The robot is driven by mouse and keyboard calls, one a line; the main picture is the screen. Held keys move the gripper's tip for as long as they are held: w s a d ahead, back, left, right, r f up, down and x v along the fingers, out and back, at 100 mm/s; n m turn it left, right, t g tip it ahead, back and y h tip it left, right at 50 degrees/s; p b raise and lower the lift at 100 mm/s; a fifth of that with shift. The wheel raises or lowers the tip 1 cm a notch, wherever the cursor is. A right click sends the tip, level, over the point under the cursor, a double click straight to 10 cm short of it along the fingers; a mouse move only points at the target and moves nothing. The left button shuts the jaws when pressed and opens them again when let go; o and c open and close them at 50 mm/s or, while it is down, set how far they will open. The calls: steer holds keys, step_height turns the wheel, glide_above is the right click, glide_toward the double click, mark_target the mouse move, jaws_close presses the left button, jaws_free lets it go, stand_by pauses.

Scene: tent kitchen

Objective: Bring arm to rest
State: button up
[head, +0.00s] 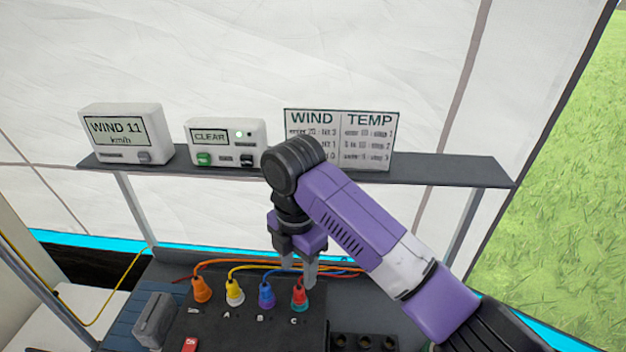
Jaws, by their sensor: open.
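My arm (352,218) reaches in from the lower right, purple with black joints and a white section. My gripper (298,272) points down, open, just above and behind the red-and-teal plug (299,298) at position C of the dark panel (240,335). The fingertips overlap the plug's top in the picture; I cannot tell whether they touch it. An orange plug (201,290), a yellow plug (235,293) and a blue plug (266,296) stand upright to the left in the same row.
A dark shelf (440,170) behind the arm carries a wind display (121,134) reading 11 km/h, a CLEAR box (227,142) and a WIND/TEMP sign (365,140). Several empty sockets (364,343) lie right of the panel. Cables run behind the plugs.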

steer(key=w+a+r+m+t+y, duration=0.25)
steer(key=a+m+t+y, duration=0.2)
steer(key=a, duration=0.25)
steer(key=w+a+r+m+t+y, duration=0.2)
steer(key=a+r+m+t+y, duration=0.2)
steer(key=a+m+y, duration=0.15)
steer(key=s+d+f+m+t+h, duration=0.25)
steer(key=s+d+m+t, duration=0.25)
steer(key=s+d+m, duration=0.55)
steer(key=s+d+f+m+t+h, duration=0.1)
steer(key=s+d+m+t+h, duration=0.35)
steer(key=d, duration=0.85)
steer(key=s+d+f+m+g+h, duration=0.1)
steer(key=s+d, duration=0.3)
steer(key=s, duration=0.6)
steer(key=s+d+f+m+g+h, duration=0.1)
steer(key=s+d, duration=0.4)
steer(key=s, duration=0.4)
steer(key=s+d+f+g+h, duration=0.1)
steer(key=s+d, duration=0.4)
steer(key=s, duration=0.5)
steer(key=shift+s+f+m, duration=0.35)
steer(key=shift+f+m, duration=0.05)
steer(key=shift+f, duration=0.05)
